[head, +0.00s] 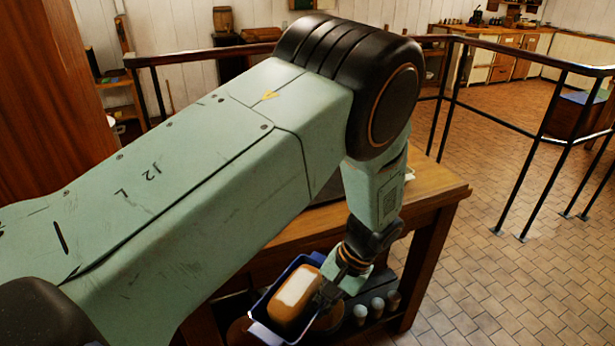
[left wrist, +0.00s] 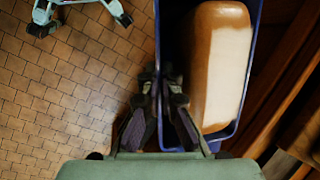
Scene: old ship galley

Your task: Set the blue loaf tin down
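The blue loaf tin (head: 275,283) is at the bottom centre of the head view, with a brown, pale-topped loaf (head: 294,299) in it. My left gripper (head: 328,292) is at the tin's right side there. In the left wrist view, its fingers (left wrist: 162,105) are close together at the left long wall of the tin (left wrist: 172,38), one on each side, gripping the wall. The loaf (left wrist: 205,75) fills most of the tin. The tin appears held up beside the wooden table (head: 438,188); its underside is hidden. My right gripper is in neither view.
My left arm hides much of the tabletop; its right corner shows bare wood. Several pale cup-like things (head: 377,305) stand low under the table. A dark railing (head: 548,130) runs behind and to the right.

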